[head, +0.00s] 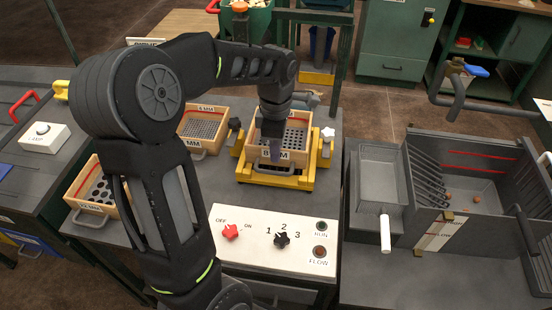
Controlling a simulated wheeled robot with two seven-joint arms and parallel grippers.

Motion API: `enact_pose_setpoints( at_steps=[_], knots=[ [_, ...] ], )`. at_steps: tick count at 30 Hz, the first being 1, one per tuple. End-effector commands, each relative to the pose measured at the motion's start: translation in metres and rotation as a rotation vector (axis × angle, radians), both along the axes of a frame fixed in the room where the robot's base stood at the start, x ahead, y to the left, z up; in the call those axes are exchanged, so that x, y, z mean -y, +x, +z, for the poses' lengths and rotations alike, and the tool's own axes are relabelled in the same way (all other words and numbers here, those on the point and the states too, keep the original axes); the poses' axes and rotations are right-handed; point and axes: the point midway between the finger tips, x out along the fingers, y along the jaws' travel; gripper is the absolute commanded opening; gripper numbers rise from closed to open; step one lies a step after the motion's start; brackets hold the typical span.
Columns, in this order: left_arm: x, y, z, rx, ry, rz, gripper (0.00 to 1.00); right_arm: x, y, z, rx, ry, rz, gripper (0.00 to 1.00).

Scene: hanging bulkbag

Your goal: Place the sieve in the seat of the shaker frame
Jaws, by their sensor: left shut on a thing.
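The sieve (297,138) is a light wooden box with a perforated grey bottom and a label on its front wall. It is in the middle of the head view, between the sides of the yellow shaker frame (276,179). I cannot tell whether it rests fully down in the seat. My left gripper (274,153) reaches down from above and is shut on the sieve at its front wall, hiding part of the label and the mesh. My right gripper is not in view.
Two other wooden sieves stand left, one with smaller holes (203,124) and one with large holes (97,190). A white control panel (262,242) with knobs lies in front of the frame. Star knobs flank the frame. A grey divided bin (470,168) stands right.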

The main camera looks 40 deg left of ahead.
Motion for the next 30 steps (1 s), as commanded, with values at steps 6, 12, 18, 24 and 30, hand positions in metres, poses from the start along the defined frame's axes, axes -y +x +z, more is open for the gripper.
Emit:
enact_pose_setpoints(
  at_steps=[6, 12, 18, 24, 30],
  knots=[
    [0.0, 0.0, 0.0, 0.002, 0.001, 0.0, 0.0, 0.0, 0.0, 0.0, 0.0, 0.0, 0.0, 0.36],
    [0.0, -0.001, -0.021, -0.002, 0.0, -0.001, 0.0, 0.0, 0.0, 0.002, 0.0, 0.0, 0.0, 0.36],
    [0.0, 0.0, -0.037, 0.001, 0.0, 0.0, 0.0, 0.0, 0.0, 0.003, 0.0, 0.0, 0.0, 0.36],
    [0.0, 0.0, -0.037, 0.002, 0.0, 0.0, 0.0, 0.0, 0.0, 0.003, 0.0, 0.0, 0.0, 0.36],
    [0.0, 0.0, -0.04, 0.0, 0.0, 0.0, 0.12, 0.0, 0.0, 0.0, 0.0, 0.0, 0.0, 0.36]
  ],
)
